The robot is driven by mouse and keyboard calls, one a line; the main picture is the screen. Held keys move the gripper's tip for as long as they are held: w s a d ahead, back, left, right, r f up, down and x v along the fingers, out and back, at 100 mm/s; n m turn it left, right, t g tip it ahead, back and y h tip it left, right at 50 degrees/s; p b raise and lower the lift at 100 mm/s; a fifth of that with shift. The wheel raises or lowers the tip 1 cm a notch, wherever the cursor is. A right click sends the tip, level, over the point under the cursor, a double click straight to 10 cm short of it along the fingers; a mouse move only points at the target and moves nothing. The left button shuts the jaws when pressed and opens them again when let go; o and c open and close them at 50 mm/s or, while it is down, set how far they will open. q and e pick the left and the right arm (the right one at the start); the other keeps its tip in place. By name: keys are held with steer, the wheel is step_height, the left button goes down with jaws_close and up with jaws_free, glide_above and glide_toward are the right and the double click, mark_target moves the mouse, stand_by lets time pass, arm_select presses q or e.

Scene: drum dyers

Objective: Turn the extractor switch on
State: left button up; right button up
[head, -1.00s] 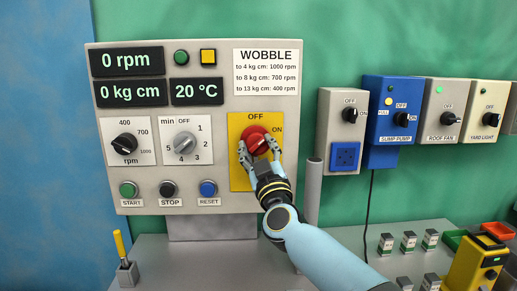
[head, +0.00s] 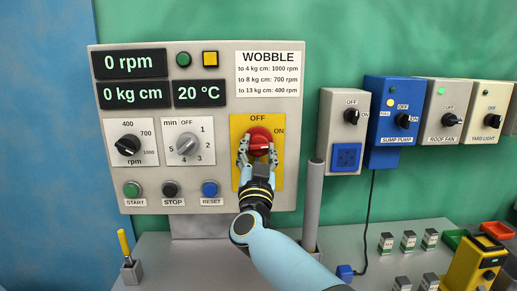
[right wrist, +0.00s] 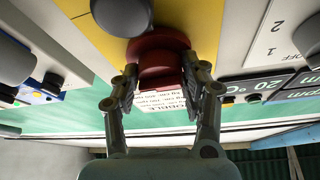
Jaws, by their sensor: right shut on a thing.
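A red rotary switch (head: 261,135) sits on a yellow plate (head: 244,124) marked OFF at the top and ON at the right. No extractor label is readable on any switch in view. My right gripper (head: 257,151) reaches up from below and is shut on the red switch's grip. The grip appears to lie nearly level, toward the ON side. In the right wrist view the two fingers stand on either side of the red switch (right wrist: 160,50). My left gripper is out of view.
The grey panel (head: 220,203) also holds two black or grey dials, displays and push buttons. A grey post (head: 313,200) stands right of my arm. Labelled switch boxes, such as the blue sump pump box (head: 383,88), hang farther right. The bench carries small boxes.

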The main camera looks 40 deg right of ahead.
steer(key=shift+r+m, duration=0.25)
steer(key=shift+m, duration=0.25)
steer(key=o, duration=1)
steer(key=shift+c, duration=0.2)
steer(key=shift+o, duration=1.1)
steer(key=shift+w+f, duration=0.1)
steer(key=shift+f, duration=0.1)
steer(key=shift+s+a+f, duration=0.2)
steer(key=shift+s, duration=0.05)
steer(key=v, duration=0.6)
steer(key=shift+s+a, duration=0.25)
steer(key=shift+f, duration=0.1)
